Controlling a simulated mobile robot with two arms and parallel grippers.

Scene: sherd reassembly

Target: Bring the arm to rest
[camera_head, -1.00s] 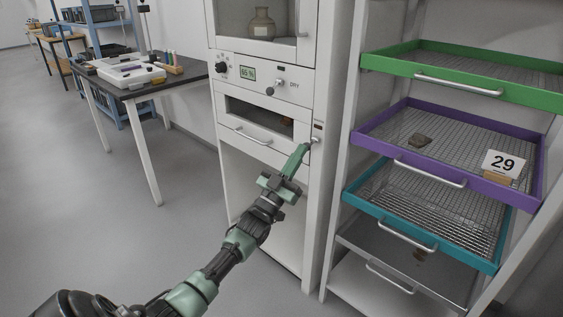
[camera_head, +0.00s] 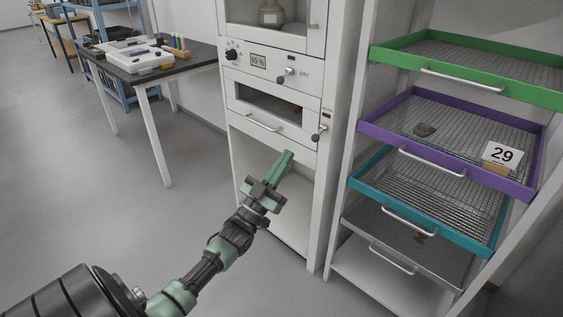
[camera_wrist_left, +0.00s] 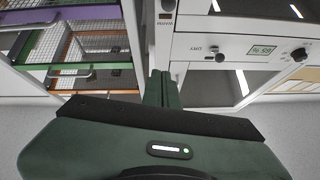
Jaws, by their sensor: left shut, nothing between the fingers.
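My left gripper (camera_head: 284,160) is shut and empty in the head view. It is in front of the open lower bay of the white cabinet (camera_head: 325,185), below the cabinet's drawer (camera_head: 262,122) and apart from the knob (camera_head: 319,135) on its right side. In the left wrist view my shut fingers (camera_wrist_left: 161,88) point toward the cabinet front. My right gripper does not show.
A dark table (camera_head: 185,62) stands at left. Open floor (camera_head: 110,220) lies in front of it.

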